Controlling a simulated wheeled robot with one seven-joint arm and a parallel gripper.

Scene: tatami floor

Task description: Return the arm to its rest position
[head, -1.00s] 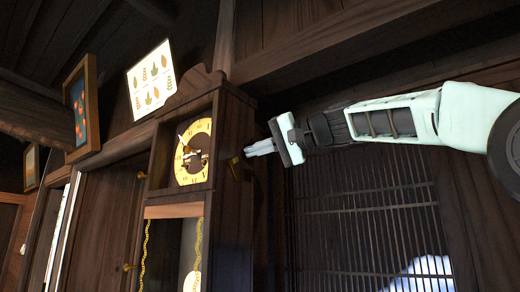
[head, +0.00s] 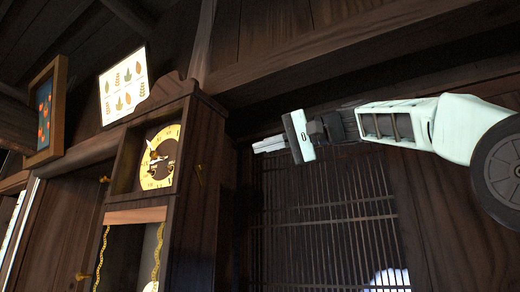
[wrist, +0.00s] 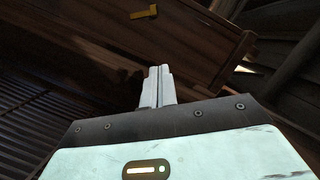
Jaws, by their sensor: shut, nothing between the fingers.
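My arm (head: 400,125) reaches in from the right in the head view, stretched out leftward in front of a wooden lattice. My gripper (head: 258,147) points left toward a tall wooden clock (head: 200,150) and is apart from it. In the wrist view my gripper (wrist: 157,72) shows its two pale fingers together, with nothing between them. The clock's dark wooden side (wrist: 90,50) lies beyond the fingertips.
The clock has a yellow dial (head: 160,157) and a small brass piece (head: 198,173) on its side, also seen in the wrist view (wrist: 144,12). A lattice screen (head: 310,210) stands behind my arm. A paper with leaf pictures (head: 124,87) and a framed picture (head: 46,108) hang left.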

